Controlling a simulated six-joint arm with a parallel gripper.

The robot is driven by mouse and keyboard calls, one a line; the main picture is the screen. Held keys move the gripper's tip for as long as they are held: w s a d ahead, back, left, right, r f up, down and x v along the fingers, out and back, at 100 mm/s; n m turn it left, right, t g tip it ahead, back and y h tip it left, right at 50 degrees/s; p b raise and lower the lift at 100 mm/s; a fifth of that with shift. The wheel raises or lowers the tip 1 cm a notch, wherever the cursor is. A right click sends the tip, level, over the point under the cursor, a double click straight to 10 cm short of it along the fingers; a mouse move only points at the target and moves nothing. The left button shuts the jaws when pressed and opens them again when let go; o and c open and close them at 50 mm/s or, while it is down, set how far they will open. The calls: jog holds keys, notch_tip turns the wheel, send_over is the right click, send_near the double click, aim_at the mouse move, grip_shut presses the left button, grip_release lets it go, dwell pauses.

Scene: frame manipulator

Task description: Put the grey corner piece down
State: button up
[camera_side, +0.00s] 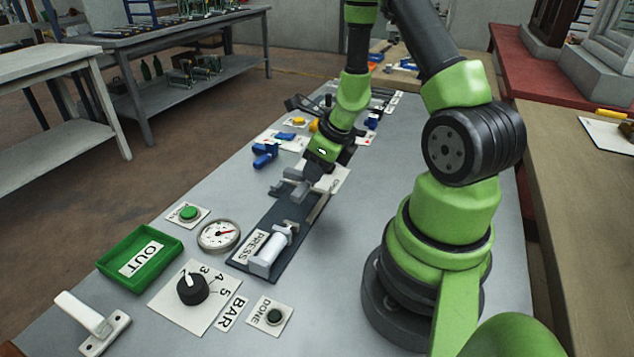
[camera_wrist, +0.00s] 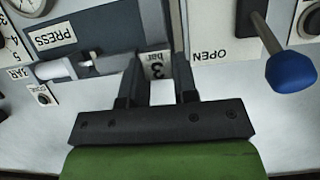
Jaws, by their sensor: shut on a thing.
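My gripper (camera_side: 300,188) is low over the far end of the press (camera_side: 258,246), close to a light grey part there. I cannot clearly tell the grey corner piece from the press's own grey parts in the side view. Whether the piece touches the surface below is hidden.
A green OUT tray (camera_side: 170,270), a gauge (camera_side: 218,235), a pressure knob (camera_side: 192,289) and a DONE button (camera_side: 274,316) lie on the near side. Blue clamps (camera_side: 265,155) lie beyond. A blue-knobbed lever (camera_wrist: 291,70) stands beside the OPEN label at right in the wrist view.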

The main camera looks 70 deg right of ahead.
jog(key=shift+f, duration=2)
jog(key=shift+f, duration=0.15)
jog(key=o, duration=0.9)
jog(key=shift+o, duration=0.2)
